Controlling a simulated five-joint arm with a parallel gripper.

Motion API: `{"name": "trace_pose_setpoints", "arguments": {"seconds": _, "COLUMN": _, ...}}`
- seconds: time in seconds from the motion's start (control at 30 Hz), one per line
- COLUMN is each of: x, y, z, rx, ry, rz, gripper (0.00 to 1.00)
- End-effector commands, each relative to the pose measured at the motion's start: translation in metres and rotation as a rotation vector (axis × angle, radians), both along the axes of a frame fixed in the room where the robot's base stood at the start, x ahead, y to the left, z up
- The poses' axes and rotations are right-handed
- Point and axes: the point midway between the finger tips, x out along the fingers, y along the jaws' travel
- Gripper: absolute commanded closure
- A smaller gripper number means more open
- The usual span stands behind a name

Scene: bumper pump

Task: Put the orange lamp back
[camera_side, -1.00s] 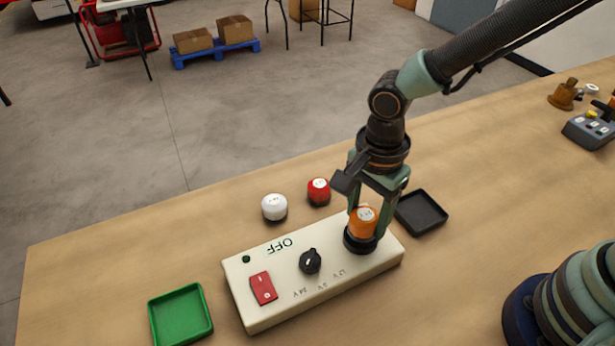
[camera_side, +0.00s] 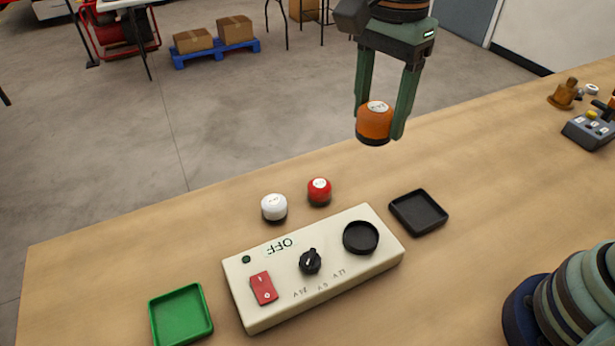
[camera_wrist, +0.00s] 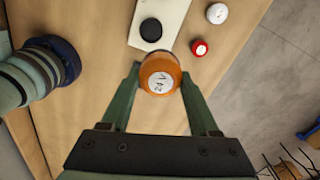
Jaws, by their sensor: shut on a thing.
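The orange lamp (camera_side: 375,121) has a white label on top and a dark base. My gripper (camera_side: 386,130) is shut on it and holds it high above the table. In the wrist view the lamp (camera_wrist: 160,74) sits between the two fingertips, with a label that seems to read 24V. The cream control box (camera_side: 320,290) stands below on the table. Its round black socket (camera_side: 361,237) is empty. The box also has a black knob (camera_side: 310,261), a red rocker switch (camera_side: 263,288), a small dark indicator and the word OFF.
A white lamp (camera_side: 274,207) and a red lamp (camera_side: 319,191) stand behind the box. An empty black tray (camera_side: 420,212) lies right of it and an empty green tray (camera_side: 181,315) left. A grey button box (camera_side: 590,130) is at the far right.

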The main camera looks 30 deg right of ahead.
Motion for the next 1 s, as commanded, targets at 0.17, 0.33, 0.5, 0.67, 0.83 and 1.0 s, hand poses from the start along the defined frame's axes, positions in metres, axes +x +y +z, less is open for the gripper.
{"name": "trace_pose_setpoints", "arguments": {"seconds": 0.17, "x": 0.057, "y": -0.033, "z": -0.017, "rx": -0.001, "ry": 0.004, "rz": -0.01, "gripper": 1.0}}
{"name": "trace_pose_setpoints", "arguments": {"seconds": 0.33, "x": 0.099, "y": -0.067, "z": -0.034, "rx": -0.001, "ry": 0.002, "rz": -0.007, "gripper": 1.0}}
{"name": "trace_pose_setpoints", "arguments": {"seconds": 0.5, "x": 0.119, "y": -0.087, "z": -0.044, "rx": 0.0, "ry": 0.001, "rz": -0.002, "gripper": 1.0}}
{"name": "trace_pose_setpoints", "arguments": {"seconds": 0.67, "x": 0.121, "y": -0.091, "z": -0.066, "rx": -0.001, "ry": 0.004, "rz": 0.001, "gripper": 1.0}}
{"name": "trace_pose_setpoints", "arguments": {"seconds": 0.83, "x": 0.12, "y": -0.09, "z": -0.108, "rx": -0.001, "ry": 0.005, "rz": 0.001, "gripper": 1.0}}
{"name": "trace_pose_setpoints", "arguments": {"seconds": 1.0, "x": 0.12, "y": -0.09, "z": -0.149, "rx": -0.002, "ry": 0.006, "rz": 0.001, "gripper": 1.0}}
